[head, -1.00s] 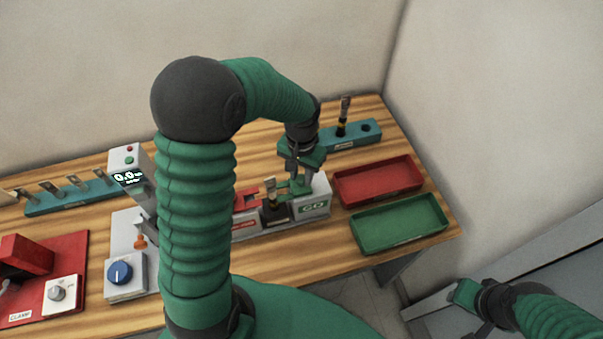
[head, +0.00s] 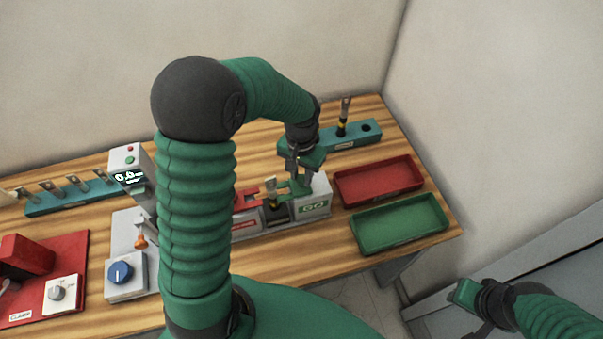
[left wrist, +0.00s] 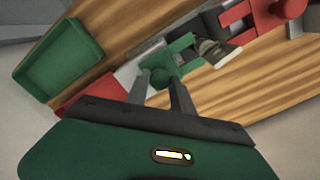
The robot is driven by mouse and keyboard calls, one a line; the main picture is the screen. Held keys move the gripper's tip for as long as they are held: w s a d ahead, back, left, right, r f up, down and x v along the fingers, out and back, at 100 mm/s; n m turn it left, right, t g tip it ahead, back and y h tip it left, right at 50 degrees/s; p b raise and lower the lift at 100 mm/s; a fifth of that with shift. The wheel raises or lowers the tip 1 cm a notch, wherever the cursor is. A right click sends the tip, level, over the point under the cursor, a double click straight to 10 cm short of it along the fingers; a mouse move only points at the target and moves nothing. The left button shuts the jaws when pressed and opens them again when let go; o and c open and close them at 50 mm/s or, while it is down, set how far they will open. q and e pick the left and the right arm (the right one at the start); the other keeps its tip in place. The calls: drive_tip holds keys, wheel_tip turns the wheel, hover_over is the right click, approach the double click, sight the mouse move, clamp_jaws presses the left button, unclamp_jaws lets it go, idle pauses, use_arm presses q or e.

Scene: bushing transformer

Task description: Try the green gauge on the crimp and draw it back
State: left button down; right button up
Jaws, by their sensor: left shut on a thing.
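My left gripper (head: 297,172) is shut on the green gauge (head: 301,187), a fork-shaped piece with a round knob, above the grey GO stand (head: 318,200). A crimped lug (head: 271,188) stands upright in a dark holder just left of the gauge. In the left wrist view, the fingers (left wrist: 160,92) pinch the gauge's knob, and its fork (left wrist: 182,52) opens toward the lug (left wrist: 213,52). The fork's mouth is close to the lug; I cannot tell whether they touch. My right gripper (head: 466,295) is off the table at lower right, its jaw opening unclear.
A red tray (head: 378,183) and a green tray (head: 398,224) lie right of the stand. A teal rack (head: 363,133) with one upright lug is behind.

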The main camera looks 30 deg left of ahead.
idle(0.3)
use_arm(q)
drive_tip(key=shift+w+d, duration=0.2)
drive_tip(key=c, duration=1.1)
unclamp_jaws()
drive_tip(key=shift+r, duration=0.1)
wheel_tip(320, 180, up, 17)
drive_tip(key=b, duration=0.1)
drive_tip(key=shift+f+b, duration=0.2)
drive_tip(key=shift+b, duration=0.15)
